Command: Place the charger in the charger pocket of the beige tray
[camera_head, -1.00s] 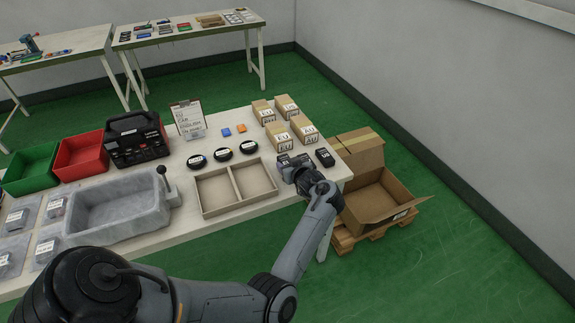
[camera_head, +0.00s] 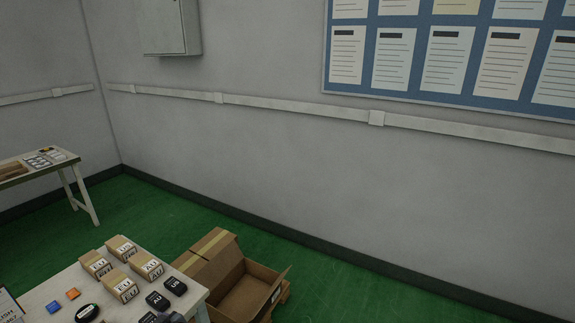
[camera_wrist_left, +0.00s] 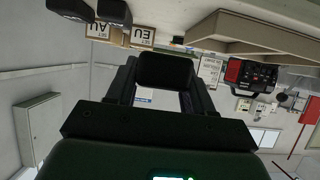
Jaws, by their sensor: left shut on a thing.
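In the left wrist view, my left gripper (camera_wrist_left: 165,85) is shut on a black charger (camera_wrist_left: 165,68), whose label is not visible. In the head view, only a grey and dark part of the gripper shows at the bottom edge. Two more black chargers, marked AU (camera_head: 157,300) and US (camera_head: 174,286), stand on the table just beyond it; they also show at the top left of the wrist view. The beige tray (camera_wrist_left: 250,35) is at the top right of the wrist view, apart from the held charger. It is outside the head view, and its pockets cannot be seen.
Several small cardboard boxes (camera_head: 146,265) with plug-type labels stand at the table's far end. A large open carton (camera_head: 245,295) is beyond the table's right edge.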

